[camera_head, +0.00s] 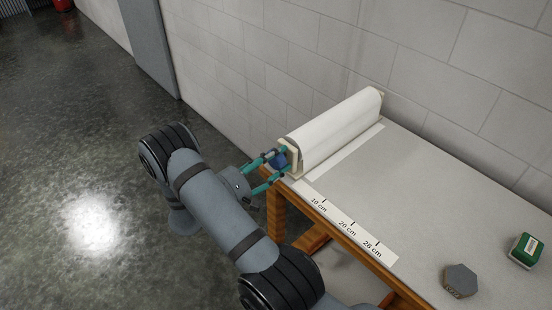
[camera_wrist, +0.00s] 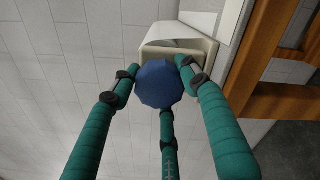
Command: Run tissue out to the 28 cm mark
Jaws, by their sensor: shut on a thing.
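The tissue roll (camera_head: 335,130) lies in its pale holder (camera_head: 296,161) along the wall side of the table. A short strip of tissue (camera_head: 342,154) lies flat on the table in front of the roll. A blue knob (camera_wrist: 159,84) is on the near end of the holder. My gripper (camera_head: 280,162) has its teal fingers around the knob, and it is shut on it in the wrist view (camera_wrist: 158,80). The white scale (camera_head: 347,222) along the table's left edge carries 10 cm, 20 cm and 28 cm marks. The tissue edge is well short of the 10 cm mark.
A grey hexagonal weight (camera_head: 460,280) and a green box (camera_head: 525,251) with a white label stand at the right of the table (camera_head: 430,200). The tabletop between the strip and these is clear. A block wall (camera_head: 420,60) runs behind the roll.

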